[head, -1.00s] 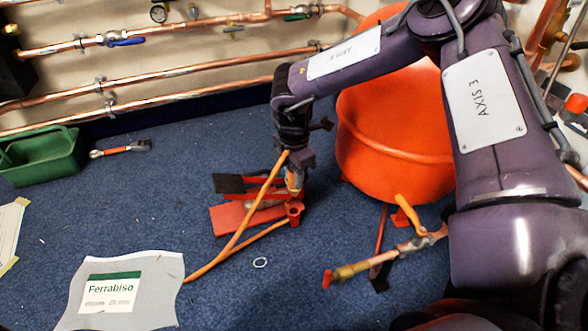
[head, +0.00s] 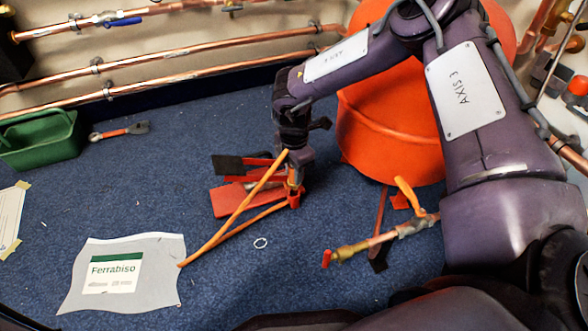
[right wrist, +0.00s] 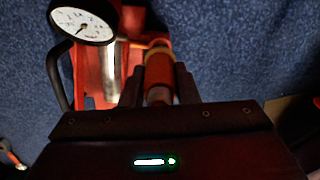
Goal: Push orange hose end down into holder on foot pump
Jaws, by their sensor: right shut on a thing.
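The red foot pump (head: 228,200) with a black pedal lies on the blue carpet in the middle of the head view. Its small red holder (head: 295,201) is at its right end. My right gripper (head: 294,183) points down over the holder, shut on the orange hose end (right wrist: 158,72). The hose end is upright, at or just inside the holder's mouth; the fingers hide how deep it sits. The orange hose (head: 238,215) loops out to the left. In the right wrist view, the pump's gauge (right wrist: 84,22) is at the upper left. My left gripper is not in view.
A large orange bucket (head: 390,130) stands right behind the gripper. A copper pipe piece with valves (head: 375,240) lies to the right. A green tote (head: 45,140), a wrench (head: 120,131) and a Ferrabiso bag (head: 125,275) lie left.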

